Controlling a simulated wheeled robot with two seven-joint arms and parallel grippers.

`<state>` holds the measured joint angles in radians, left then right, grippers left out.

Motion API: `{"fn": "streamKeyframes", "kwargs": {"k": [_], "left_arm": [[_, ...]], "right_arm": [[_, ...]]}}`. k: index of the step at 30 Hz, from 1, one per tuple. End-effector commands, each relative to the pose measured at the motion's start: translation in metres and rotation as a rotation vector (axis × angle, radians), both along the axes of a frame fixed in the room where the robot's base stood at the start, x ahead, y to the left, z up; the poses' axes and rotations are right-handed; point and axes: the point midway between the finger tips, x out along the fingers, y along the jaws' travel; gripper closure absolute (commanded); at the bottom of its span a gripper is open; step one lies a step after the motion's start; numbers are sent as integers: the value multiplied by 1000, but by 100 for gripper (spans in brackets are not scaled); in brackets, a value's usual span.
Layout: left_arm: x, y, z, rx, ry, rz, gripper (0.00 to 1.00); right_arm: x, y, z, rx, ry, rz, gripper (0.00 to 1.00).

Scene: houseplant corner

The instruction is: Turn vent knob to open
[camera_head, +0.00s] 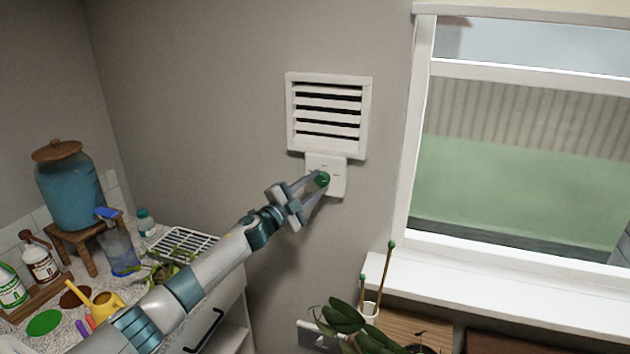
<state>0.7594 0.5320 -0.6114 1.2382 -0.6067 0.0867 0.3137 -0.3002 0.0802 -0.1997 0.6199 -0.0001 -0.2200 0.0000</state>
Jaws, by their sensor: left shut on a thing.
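The white slatted vent (327,115) is on the grey wall, with dark gaps between its slats. Just below it is a small white plate (337,187) with a round green knob (323,179). My left gripper (318,182) reaches up from the lower left, shut on the green knob with a finger on either side. The markings on the plate are too small to read. My right gripper is not in view.
A counter at the left holds a blue dispenser (70,188) on a wooden stand, a spray bottle (119,250), a yellow watering can (104,304) and a white rack (181,243). A window with a white sill (480,290) is at the right. A leafy plant (345,318) stands at the bottom. The wall around the plate is clear.

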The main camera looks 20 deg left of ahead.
Motion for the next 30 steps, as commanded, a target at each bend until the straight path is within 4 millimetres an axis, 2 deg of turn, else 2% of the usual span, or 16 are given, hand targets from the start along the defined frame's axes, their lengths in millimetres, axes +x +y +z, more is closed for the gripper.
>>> {"fn": "streamKeyframes", "kwargs": {"k": [14,15,17,30], "left_arm": [[0,0,0,21,0,0,91],[0,0,0,21,0,0,61],[0,0,0,20,0,0,50],[-3,1,-1,19,-1,-1,50]], "right_arm": [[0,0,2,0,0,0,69],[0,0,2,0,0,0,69],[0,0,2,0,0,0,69],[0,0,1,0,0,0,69]]}}
